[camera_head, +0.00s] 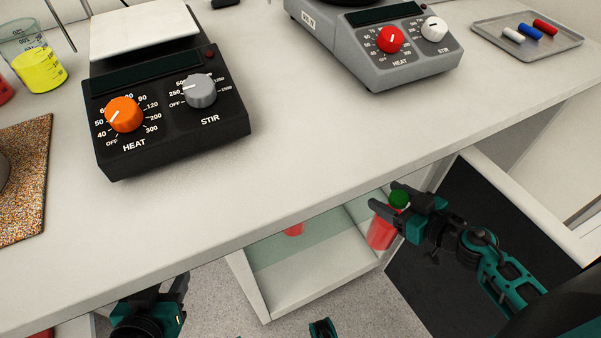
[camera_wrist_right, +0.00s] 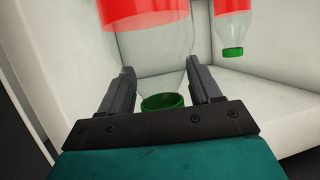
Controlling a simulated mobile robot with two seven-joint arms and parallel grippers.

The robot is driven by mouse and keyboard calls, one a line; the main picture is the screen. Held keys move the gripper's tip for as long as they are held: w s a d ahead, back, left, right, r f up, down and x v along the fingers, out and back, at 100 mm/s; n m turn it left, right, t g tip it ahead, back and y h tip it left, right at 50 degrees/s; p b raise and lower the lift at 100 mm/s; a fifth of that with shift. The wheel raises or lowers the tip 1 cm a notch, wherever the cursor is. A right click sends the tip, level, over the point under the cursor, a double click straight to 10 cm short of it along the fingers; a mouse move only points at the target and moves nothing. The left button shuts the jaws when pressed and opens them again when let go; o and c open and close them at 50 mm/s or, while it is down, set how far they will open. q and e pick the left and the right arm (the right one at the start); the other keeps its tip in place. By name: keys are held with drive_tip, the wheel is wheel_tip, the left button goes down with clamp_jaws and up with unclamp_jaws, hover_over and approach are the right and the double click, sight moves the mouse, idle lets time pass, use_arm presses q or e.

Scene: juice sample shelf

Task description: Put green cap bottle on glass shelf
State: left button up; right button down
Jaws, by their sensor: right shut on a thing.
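The green cap bottle (camera_head: 380,236) has red contents or a red band and a green cap. My right gripper (camera_head: 385,202) is shut on it near the neck, at the right side of the open cabinet under the counter. In the right wrist view the bottle (camera_wrist_right: 150,45) appears cap-down between both fingers (camera_wrist_right: 163,88). The greenish glass shelf (camera_head: 268,253) is inside the cabinet, partly hidden by the counter. Whether the bottle touches the shelf cannot be told. My left gripper (camera_head: 160,297) is low at the bottom edge, its fingers partly out of sight.
A second green-capped bottle (camera_wrist_right: 233,30) stands apart in the cabinet; a bit of red (camera_head: 294,230) shows on the shelf. The counter edge (camera_head: 230,245) overhangs the opening. White side walls bound it. Two hotplates (camera_head: 170,125) (camera_head: 375,55) and a tray (camera_head: 560,45) are on top.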

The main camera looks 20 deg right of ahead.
drive_tip(key=w+a+f+b, duration=0.1)
drive_tip(key=w+a, duration=0.4)
drive_tip(key=w, duration=1.1)
drive_tip(key=shift+w+a+b, duration=0.35)
drive_tip(key=shift+w+b, duration=0.05)
drive_tip(key=shift+b, duration=0.4)
drive_tip(key=shift+f, duration=0.1)
drive_tip(key=shift+c, duration=1.1)
unclamp_jaws()
drive_tip(key=shift+f, duration=0.15)
